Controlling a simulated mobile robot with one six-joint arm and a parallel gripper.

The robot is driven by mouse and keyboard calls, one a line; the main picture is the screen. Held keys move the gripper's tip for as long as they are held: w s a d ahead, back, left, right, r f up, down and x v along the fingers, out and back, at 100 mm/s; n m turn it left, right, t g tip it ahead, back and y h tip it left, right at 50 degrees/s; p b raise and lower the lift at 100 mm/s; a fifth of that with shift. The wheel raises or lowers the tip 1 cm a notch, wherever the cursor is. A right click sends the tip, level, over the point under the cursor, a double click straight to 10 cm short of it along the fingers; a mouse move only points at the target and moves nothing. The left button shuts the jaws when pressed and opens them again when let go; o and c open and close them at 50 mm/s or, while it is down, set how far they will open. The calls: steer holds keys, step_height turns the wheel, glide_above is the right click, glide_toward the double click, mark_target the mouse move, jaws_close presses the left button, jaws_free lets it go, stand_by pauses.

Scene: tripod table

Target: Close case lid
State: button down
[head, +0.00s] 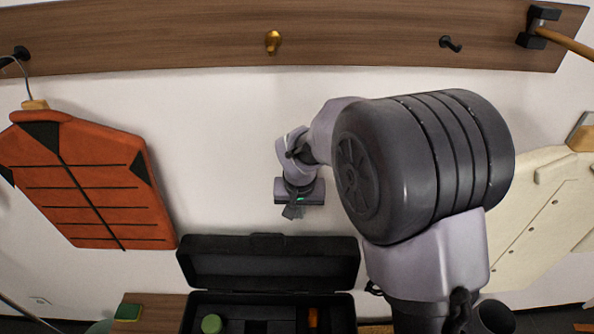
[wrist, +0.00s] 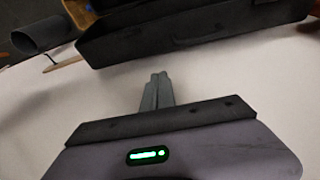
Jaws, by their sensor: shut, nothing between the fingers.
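The black case stands open at the bottom of the head view, with its lid (head: 270,264) raised against the wall. The case's lower part (head: 345,315) is cut off by the picture's edge and holds a few items. My gripper (head: 291,212) is above the lid, a little right of its middle, apart from it and near the wall. In the wrist view the gripper's fingers (wrist: 157,88) are together with nothing between them, and a dark case part (wrist: 190,30) with a handle lies beyond their tips.
A brown rail (head: 170,35) with hooks runs along the wall above. An orange vest (head: 90,180) hangs at left and a cream garment (head: 530,230) at right. A green-topped block (head: 128,312) sits left of the case. A dark cylinder (wrist: 40,32) shows in the wrist view.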

steer(key=b+x, duration=0.2)
steer(key=x, duration=0.9)
steer(key=shift+a+f, duration=0.1)
steer(key=shift+f, duration=0.05)
steer(key=shift+f+b, duration=0.1)
steer(key=shift+b, duration=0.6)
